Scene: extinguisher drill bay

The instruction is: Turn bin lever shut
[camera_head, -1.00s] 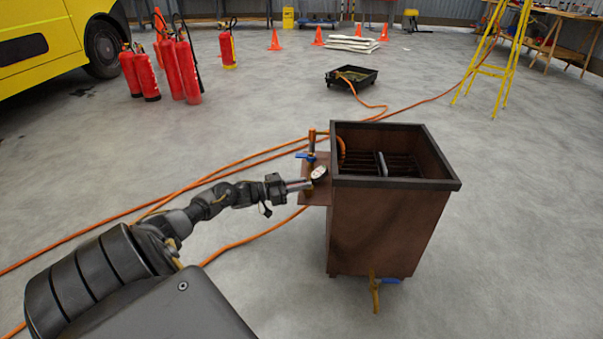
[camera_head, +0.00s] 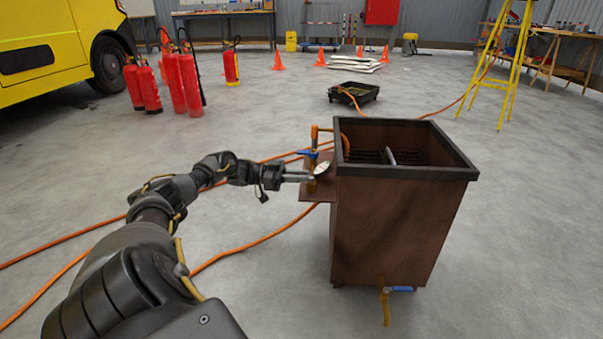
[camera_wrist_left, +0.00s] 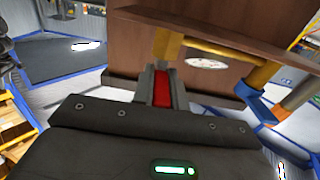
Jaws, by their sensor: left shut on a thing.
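The brown metal bin (camera_head: 395,235) with a dark rim stands on the floor right of centre. A side plate (camera_head: 318,195) on its left carries brass pipework, a round gauge (camera_head: 321,169) and a blue lever (camera_head: 309,152). My left gripper (camera_head: 302,178) is level at this fitting, just left of the gauge. In the left wrist view its fingers (camera_wrist_left: 162,90) are shut on a red lever handle (camera_wrist_left: 162,87), with the brass pipe (camera_wrist_left: 215,47) close beyond. The fingers hide part of the handle. My right gripper is not in view.
Another blue-handled valve (camera_head: 400,289) is low on the bin's front. Orange hose (camera_head: 255,243) runs across the floor left of the bin. A black tray (camera_head: 354,93), red extinguishers (camera_head: 188,82) and a yellow ladder (camera_head: 500,75) stand farther back. Open floor lies between.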

